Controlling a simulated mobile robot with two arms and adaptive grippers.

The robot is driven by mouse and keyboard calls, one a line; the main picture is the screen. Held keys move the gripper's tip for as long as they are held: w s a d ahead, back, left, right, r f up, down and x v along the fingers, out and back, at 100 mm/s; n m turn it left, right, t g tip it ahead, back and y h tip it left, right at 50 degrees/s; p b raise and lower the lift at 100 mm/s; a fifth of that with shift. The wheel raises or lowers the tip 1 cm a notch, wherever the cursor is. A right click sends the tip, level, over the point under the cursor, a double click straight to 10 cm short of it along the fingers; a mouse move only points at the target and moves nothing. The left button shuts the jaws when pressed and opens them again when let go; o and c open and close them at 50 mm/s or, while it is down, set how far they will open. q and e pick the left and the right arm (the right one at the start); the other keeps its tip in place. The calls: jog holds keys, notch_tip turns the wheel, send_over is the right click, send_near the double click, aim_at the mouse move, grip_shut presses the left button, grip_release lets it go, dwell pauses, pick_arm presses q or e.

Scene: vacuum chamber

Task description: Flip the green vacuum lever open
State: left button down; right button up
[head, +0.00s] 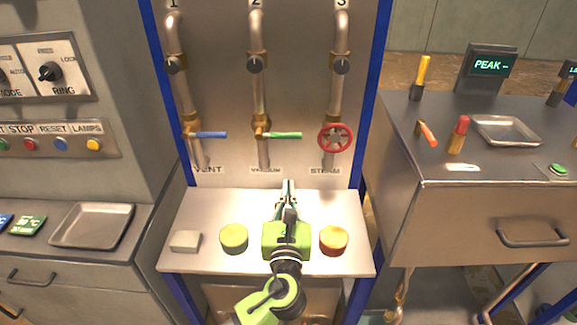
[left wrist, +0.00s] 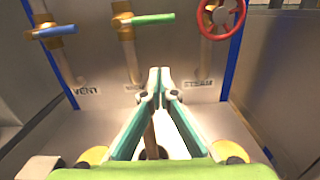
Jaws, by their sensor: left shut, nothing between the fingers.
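The green vacuum lever (head: 284,135) sits on the middle pipe, labelled VACUUM, and points horizontally to the right from its brass valve (head: 262,131). It also shows at the upper middle of the left wrist view (left wrist: 153,19). My left gripper (head: 288,183) is shut and empty, below the lever and in front of the panel, over the small shelf. In the left wrist view its fingertips (left wrist: 160,72) meet below and slightly right of the lever, apart from it. My right gripper is not in view.
A blue lever (head: 210,135) is on the left pipe and a red wheel (head: 335,138) on the right pipe. The shelf (head: 208,206) holds a pale block (head: 185,241) and two round yellow-topped items (head: 234,238), (head: 333,240) beside my arm. A metal cabinet (head: 450,215) stands at right.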

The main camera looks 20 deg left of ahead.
aim_at(286, 136)
pick_arm(q)
jog(key=w+a+r+p, duration=0.3)
jog(key=w+r+p, duration=0.1)
jog(key=w, duration=0.5)
jog(key=shift+w+r+p, duration=0.2)
jog(key=shift+w+p, duration=0.1)
jog(key=shift+w, duration=0.1)
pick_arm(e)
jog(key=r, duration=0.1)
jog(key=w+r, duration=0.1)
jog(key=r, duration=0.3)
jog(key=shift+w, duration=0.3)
